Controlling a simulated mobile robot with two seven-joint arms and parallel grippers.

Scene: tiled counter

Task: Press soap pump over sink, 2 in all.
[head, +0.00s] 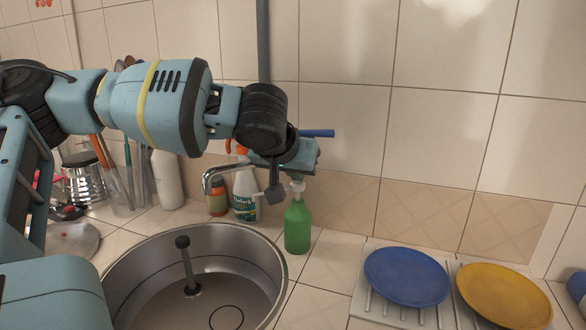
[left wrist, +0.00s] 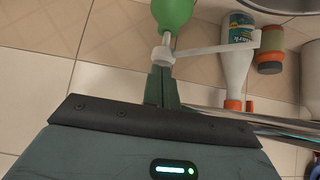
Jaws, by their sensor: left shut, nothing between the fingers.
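The green soap bottle (head: 298,228) stands upright on the counter by the right rim of the sink (head: 276,262). Its white pump head (head: 297,185) is on top, with a nozzle pointing left toward the sink. My left gripper (head: 275,192) is shut and empty, pointing down beside the pump head. In the left wrist view, the shut fingers (left wrist: 161,88) end right at the pump head (left wrist: 162,54), with the green bottle (left wrist: 172,12) beyond. I cannot tell whether they touch the pump. My right gripper is not in view.
The faucet (head: 212,175) reaches over the sink close to my left gripper. A blue plate (head: 406,275) and a yellow plate (head: 503,295) lie at right. The tiled wall is close behind.

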